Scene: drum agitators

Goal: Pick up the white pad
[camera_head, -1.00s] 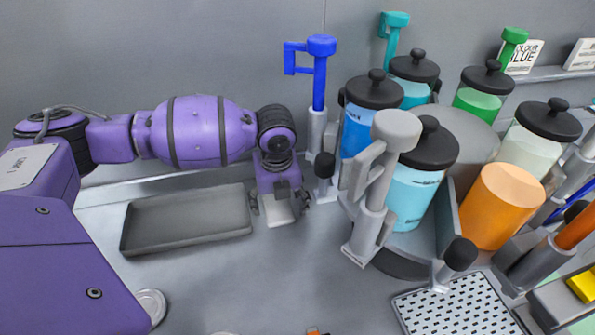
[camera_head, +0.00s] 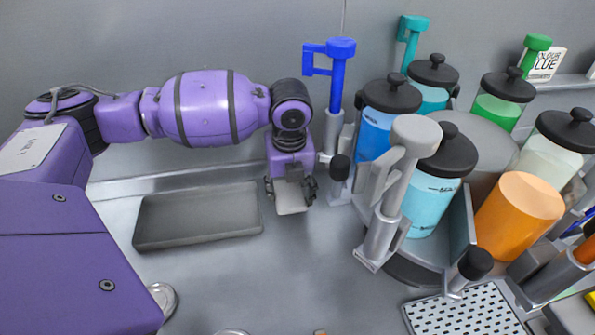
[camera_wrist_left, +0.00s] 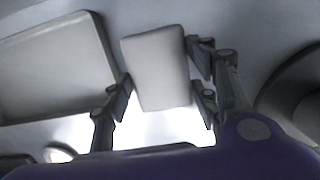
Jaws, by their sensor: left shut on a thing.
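The white pad (camera_head: 291,197) is a small flat pale block in the head view, between the fingers of my left gripper (camera_head: 291,188). In the left wrist view the pad (camera_wrist_left: 157,68) stands between the dark fingers of the left gripper (camera_wrist_left: 160,90), with fingers at both its sides. The left gripper is shut on the pad. The pad's upper end is hidden by the gripper in the head view. I cannot tell for sure how far the pad is above the counter. My right gripper is not in view.
A grey shallow tray (camera_head: 197,216) lies left of the gripper. A blue-handled post (camera_head: 337,90) and a grey dispenser (camera_head: 392,190) stand close on the right, with jars such as the light blue one (camera_head: 428,205) behind. The counter in front (camera_head: 270,280) is mostly clear.

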